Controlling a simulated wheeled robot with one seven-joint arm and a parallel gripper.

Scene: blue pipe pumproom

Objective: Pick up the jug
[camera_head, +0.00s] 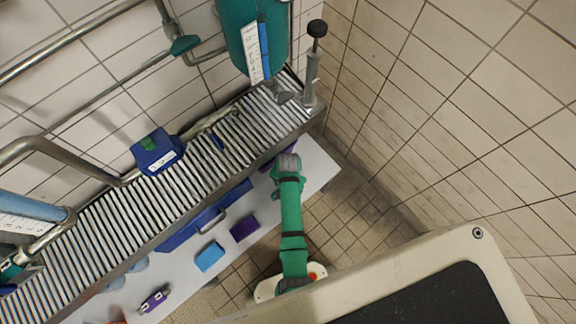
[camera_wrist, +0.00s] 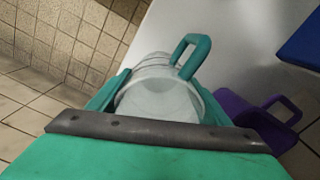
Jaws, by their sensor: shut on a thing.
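The jug (camera_wrist: 157,100) is clear and whitish with a teal handle (camera_wrist: 190,52) on its upper right side. It shows in the wrist view between the two green fingers of my gripper (camera_wrist: 160,98), which is shut on it. Part of its near side is hidden behind the gripper's dark front edge. In the head view my gripper (camera_head: 288,163) is at the right part of the white table, beside the roller conveyor, and the jug is hidden there. I cannot tell whether the jug touches the table.
A purple item with a handle (camera_wrist: 255,112) lies close to the right of the jug. The white table (camera_head: 180,275) also holds a blue case (camera_head: 190,232), a blue block (camera_head: 210,257) and a purple block (camera_head: 244,228). The roller conveyor (camera_head: 105,215) runs behind; a tiled wall stands right.

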